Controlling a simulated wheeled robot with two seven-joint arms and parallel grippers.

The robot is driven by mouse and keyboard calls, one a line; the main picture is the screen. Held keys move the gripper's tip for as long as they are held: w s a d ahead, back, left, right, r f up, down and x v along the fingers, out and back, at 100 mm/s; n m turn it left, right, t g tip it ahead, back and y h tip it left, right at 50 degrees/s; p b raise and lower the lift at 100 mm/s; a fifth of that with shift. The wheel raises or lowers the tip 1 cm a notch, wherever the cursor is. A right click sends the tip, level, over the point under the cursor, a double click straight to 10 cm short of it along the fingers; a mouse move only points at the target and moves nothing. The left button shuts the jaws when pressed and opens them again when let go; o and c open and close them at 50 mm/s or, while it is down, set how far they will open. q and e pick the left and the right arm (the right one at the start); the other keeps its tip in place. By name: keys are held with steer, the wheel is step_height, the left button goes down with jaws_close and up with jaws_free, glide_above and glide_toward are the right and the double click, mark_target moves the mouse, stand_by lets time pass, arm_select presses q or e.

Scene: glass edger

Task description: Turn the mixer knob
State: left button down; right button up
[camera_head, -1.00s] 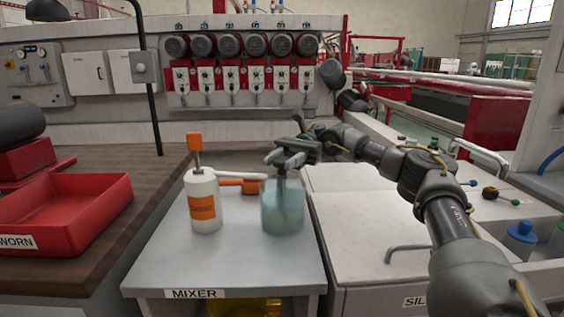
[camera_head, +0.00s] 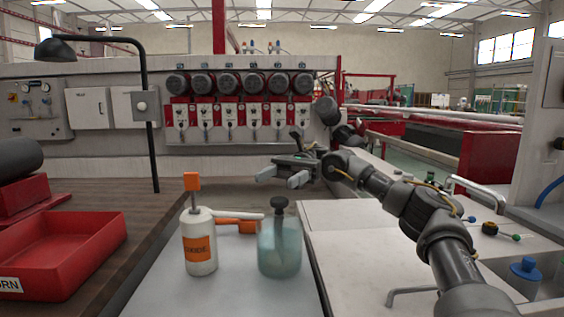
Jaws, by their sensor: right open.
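A glass jar (camera_head: 279,250) with bluish-green liquid stands on the grey table (camera_head: 170,285). A dark knob (camera_head: 280,203) on a shaft rises from the jar's top. My right gripper (camera_head: 278,178) is open and empty, its fingers pointing left. In the picture it lies just above the knob, with a visible gap between them. My left gripper is not in view.
A white bottle (camera_head: 200,262) with an orange label and cap stands left of the jar. An orange-handled tool (camera_head: 236,227) lies behind them. A red bin (camera_head: 60,250) sits on the wooden bench at left. A pale cabinet top (camera_head: 350,245) is at right.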

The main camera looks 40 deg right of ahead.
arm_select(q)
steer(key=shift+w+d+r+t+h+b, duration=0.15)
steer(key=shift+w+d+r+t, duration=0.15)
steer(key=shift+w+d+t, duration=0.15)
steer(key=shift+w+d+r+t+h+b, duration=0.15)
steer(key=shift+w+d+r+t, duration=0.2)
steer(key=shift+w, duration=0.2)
arm_select(e)
steer(key=s+a+r, duration=0.7)
steer(key=s, duration=0.2)
steer(key=shift+s, duration=0.15)
